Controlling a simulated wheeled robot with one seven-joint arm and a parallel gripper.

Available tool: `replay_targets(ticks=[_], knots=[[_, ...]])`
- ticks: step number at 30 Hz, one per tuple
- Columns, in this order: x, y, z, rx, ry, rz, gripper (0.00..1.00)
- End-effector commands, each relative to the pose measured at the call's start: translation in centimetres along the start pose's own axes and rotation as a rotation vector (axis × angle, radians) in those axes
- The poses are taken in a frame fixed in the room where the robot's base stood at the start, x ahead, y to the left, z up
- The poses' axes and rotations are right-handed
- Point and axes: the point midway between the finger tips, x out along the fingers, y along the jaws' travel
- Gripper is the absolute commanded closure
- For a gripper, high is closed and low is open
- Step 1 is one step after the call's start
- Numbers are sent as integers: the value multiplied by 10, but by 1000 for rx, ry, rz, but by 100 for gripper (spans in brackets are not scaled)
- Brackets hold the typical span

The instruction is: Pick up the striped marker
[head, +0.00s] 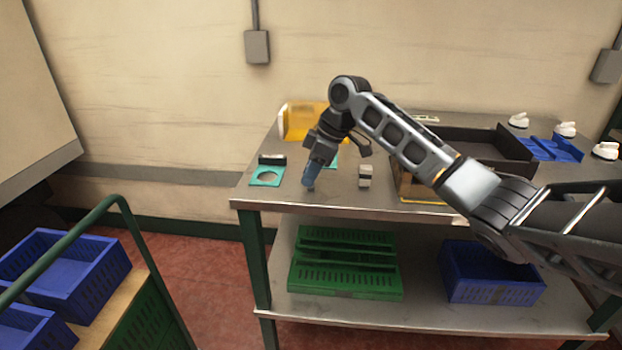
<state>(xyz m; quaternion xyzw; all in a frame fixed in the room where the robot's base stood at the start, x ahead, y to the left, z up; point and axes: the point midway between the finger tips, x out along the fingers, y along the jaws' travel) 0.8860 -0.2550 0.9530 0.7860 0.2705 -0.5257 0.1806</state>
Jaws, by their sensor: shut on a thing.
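My gripper (310,184) points down at the front left part of the steel table (335,198), its blue fingers close to the tabletop. It is shut on a small greyish thing that barely shows below the fingertips. The fingers hide most of it, and I cannot tell whether it has stripes or whether it touches the table. A small upright block (365,176), white and grey-brown in bands, stands on the table to the right of my gripper, apart from it. I cannot tell whether this is the striped marker.
A teal piece with a round opening (266,177) and a dark block (272,159) lie left of my gripper. A yellow bin (302,120) stands behind. A dark tray (470,140) and blue holder (550,148) are right. Green (345,278) and blue crates (490,286) sit below.

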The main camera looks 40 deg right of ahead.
Motion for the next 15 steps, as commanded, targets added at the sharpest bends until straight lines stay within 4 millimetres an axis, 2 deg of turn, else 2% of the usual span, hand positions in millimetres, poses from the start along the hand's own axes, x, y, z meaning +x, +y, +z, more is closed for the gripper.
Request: replay_targets(ticks=[1, 6, 15], knots=[[0, 0, 0, 0, 0, 0, 83], [0, 0, 0, 0, 0, 0, 100], [-1, 0, 0, 0, 0, 0, 100]])
